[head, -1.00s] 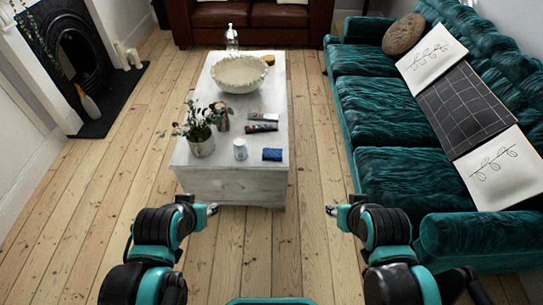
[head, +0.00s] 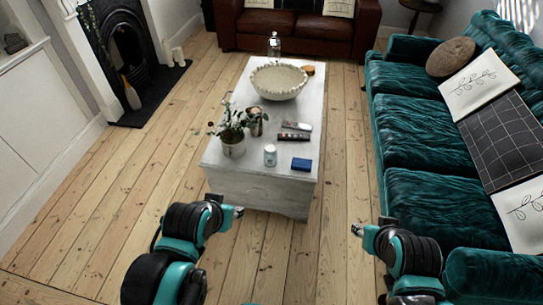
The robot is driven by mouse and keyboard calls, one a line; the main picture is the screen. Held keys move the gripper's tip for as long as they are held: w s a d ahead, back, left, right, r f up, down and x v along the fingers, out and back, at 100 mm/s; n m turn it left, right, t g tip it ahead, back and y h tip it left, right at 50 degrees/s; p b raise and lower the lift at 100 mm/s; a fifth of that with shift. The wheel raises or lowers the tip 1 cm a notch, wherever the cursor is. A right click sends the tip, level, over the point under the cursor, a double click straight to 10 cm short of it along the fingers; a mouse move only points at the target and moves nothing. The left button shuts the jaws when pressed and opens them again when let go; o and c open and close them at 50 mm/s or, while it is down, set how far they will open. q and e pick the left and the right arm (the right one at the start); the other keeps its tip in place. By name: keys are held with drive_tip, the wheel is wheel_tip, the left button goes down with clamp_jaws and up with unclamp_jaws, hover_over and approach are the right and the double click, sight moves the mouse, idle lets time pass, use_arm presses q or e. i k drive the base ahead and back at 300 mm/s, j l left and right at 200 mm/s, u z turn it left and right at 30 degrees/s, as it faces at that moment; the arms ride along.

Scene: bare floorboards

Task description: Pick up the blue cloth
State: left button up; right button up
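The blue cloth (head: 302,164) is a small, flat, folded rectangle. It lies on the near right corner of the white coffee table (head: 262,189), beside a small white can. My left gripper (head: 240,211) is in front of the table's near end, lower than the cloth in the picture and apart from it. My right gripper (head: 355,229) is over the floor to the right of the table, also apart from the cloth. Both grippers are small in the view, and their finger opening is hard to make out. Nothing visible hangs from either one.
A white can (head: 270,156), a potted plant (head: 232,147), remotes (head: 293,137), a bowl (head: 279,83) and a glass bottle (head: 274,46) stand on the table. A green sofa (head: 425,157) lines the right. Bare floorboards (head: 120,200) are open at left.

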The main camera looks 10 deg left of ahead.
sight(298, 164)
drive_tip(key=i+j+z, duration=0.1)
drive_tip(key=i+j, duration=0.85)
drive_tip(key=j, duration=0.15)
